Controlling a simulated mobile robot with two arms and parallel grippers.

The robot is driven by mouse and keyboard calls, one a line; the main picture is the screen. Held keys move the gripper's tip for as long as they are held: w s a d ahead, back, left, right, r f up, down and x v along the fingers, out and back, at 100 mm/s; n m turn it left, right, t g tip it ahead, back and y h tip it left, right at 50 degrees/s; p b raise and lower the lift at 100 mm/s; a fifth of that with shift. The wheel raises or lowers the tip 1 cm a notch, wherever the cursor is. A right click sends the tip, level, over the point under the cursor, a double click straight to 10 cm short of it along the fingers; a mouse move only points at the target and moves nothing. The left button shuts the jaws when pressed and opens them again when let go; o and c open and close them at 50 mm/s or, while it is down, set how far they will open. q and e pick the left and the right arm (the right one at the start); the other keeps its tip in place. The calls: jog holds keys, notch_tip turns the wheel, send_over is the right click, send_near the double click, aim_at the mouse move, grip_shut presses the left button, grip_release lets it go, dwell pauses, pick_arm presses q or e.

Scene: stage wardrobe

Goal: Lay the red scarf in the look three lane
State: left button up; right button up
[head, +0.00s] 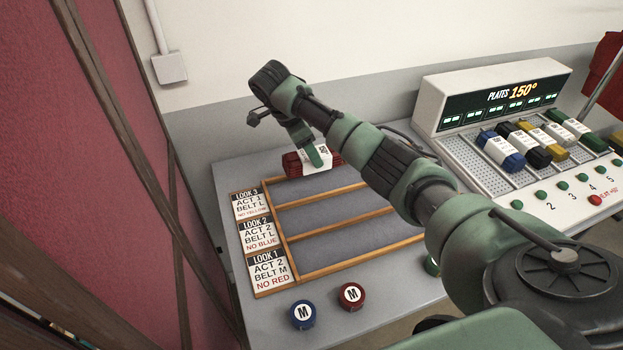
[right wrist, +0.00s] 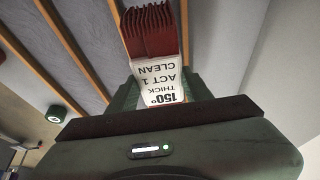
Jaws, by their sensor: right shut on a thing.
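The red scarf (head: 293,164) is a folded bundle with a white label band. In the right wrist view the scarf (right wrist: 150,32) has pleated folds, and its label reads 150°, thick, act 1, clean. My right gripper (head: 314,156) is shut on it at the label. The scarf is at the far edge of the look three lane (head: 325,183), the rearmost lane. I cannot tell whether it touches the surface. The look 3 card (head: 250,204), at that lane's left end, reads act 1, belt L, no yellow. My left gripper is not in view.
Wooden strips (head: 330,196) divide the lanes, which look empty in front. A blue roll (head: 302,314) and a red roll (head: 351,296), both marked M, stand in front. A plate machine (head: 490,100) with several folded bundles is at right. A red wall panel stands at left.

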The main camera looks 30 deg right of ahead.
aim_at(301, 157)
notch_tip(301, 157, down, 4)
jog(key=shift+s+r, duration=0.1)
jog(key=shift+f+p, duration=0.35)
jog(key=shift+f, duration=1.4)
jog(key=o, duration=1.4)
jog(key=shift+f, duration=0.15)
jog(key=shift+o, duration=0.2)
jog(key=b+v, duration=0.2)
jog(key=v, duration=0.6)
jog(key=shift+a+r, duration=0.2)
jog(key=shift+r, duration=0.15)
jog(key=shift+p+v, duration=0.9)
jog(key=shift+v, duration=0.9)
